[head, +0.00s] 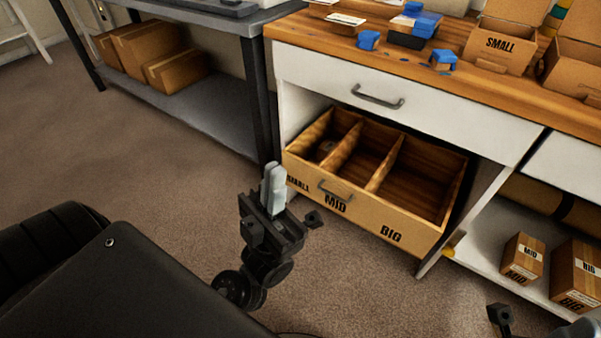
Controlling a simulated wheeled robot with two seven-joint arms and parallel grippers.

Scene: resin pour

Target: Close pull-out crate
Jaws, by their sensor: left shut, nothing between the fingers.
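The pull-out crate (385,220) is a light wooden box under the white drawer of the workbench. It is pulled out, and its open top shows three compartments split by two dividers. Its front has a dark handle (335,190) and the labels SMALL, MID and BIG. My left gripper (273,178) is shut and empty, pointing up just left of the crate's front left corner; whether it touches cannot be told. A dark part of my right arm (500,318) shows at the bottom right edge; its fingertips cannot be made out clearly.
A white drawer (395,95) with a metal handle is above the crate. Small MID (523,258) and BIG (577,275) boxes stand on the lower shelf at right. A grey metal table (225,115) with cardboard boxes stands at left.

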